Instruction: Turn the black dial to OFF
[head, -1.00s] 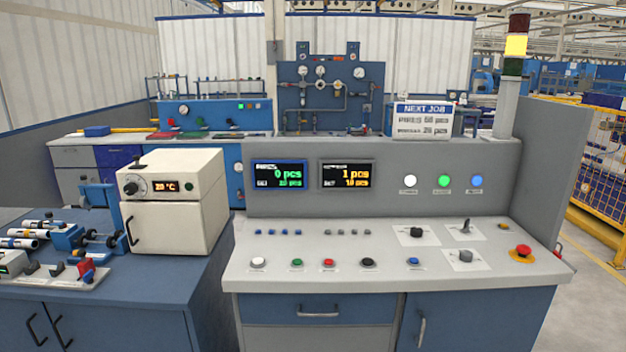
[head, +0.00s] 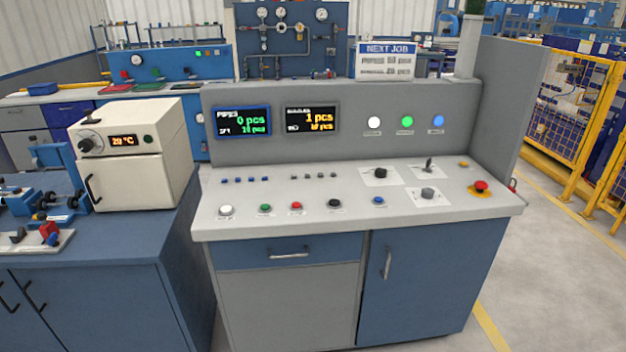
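A black dial (head: 380,173) sits on a white plate on the sloped top of the grey console (head: 260,195). Its label and the way it points are too small to read. A grey dial (head: 428,193) on a similar white plate is nearer the front, and a small upright lever (head: 428,164) stands behind that. Another dark knob (head: 89,145) is on the front of the cream oven (head: 140,170), left of its "20 °C" display. Neither of my grippers is in view.
A red emergency button (head: 480,187) is at the console's right end. Push buttons, such as the black one (head: 334,203) and blue one (head: 378,200), line its front. Two counter screens (head: 242,121) stand behind. Open floor (head: 550,280) lies to the right, before a yellow fence (head: 580,110).

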